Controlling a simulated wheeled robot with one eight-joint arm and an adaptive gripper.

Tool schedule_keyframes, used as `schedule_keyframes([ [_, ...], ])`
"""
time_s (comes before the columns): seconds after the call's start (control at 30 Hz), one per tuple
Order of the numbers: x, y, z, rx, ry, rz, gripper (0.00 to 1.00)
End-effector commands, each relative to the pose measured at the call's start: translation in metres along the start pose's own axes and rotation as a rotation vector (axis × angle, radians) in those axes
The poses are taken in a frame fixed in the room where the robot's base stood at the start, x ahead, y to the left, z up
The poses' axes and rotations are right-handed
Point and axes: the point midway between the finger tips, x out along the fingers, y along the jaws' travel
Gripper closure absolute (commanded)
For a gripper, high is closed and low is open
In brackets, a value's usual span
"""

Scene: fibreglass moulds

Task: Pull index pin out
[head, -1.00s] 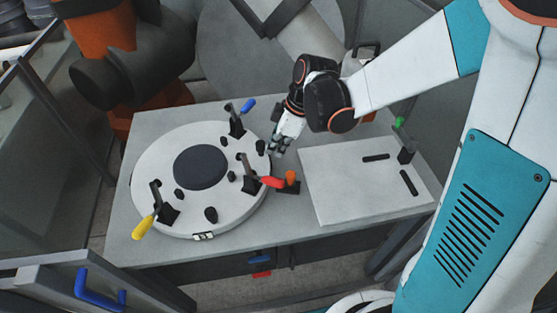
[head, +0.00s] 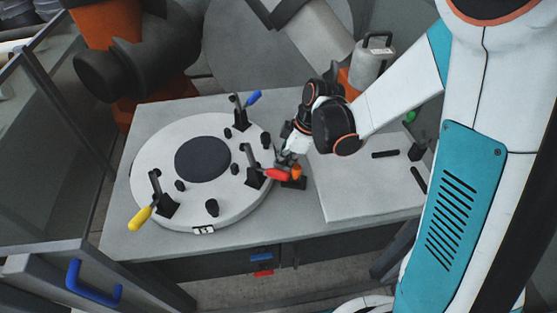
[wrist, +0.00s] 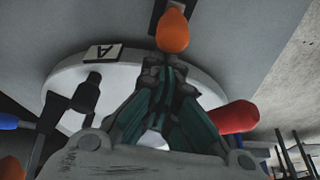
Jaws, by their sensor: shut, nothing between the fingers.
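The index pin shows as an orange knob (head: 297,172) on a small black block beside the right edge of the round white turntable (head: 140,190). In the wrist view the orange knob (wrist: 173,31) stands just beyond my fingertips. My gripper (head: 286,160) is close to the knob, by the red clamp handle (head: 277,174). In the wrist view its fingers (wrist: 165,68) are together with nothing held between them. I cannot tell whether they touch the knob. The pin's shaft is hidden.
The red handle (wrist: 232,117) is close beside my fingers in the wrist view. Clamps with a blue handle (head: 253,97) and a yellow handle (head: 139,218) stand on the turntable. A white plate (head: 350,200) with black bars lies on the right.

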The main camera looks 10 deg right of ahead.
Motion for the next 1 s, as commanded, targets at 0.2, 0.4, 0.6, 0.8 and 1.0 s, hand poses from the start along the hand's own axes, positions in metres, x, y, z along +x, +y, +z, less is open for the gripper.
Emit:
schedule_keyframes([
  [0.2, -0.001, 0.0, 0.0, 0.0, 0.0, 0.0, 1.0],
  [0.4, -0.003, 0.0, 0.008, 0.004, 0.0, 0.001, 1.0],
  [0.6, -0.01, -0.001, 0.029, 0.002, 0.001, 0.001, 1.0],
  [0.8, -0.01, -0.001, 0.03, 0.001, -0.002, 0.0, 1.0],
  [1.0, -0.009, -0.001, 0.028, 0.001, -0.004, 0.0, 1.0],
])
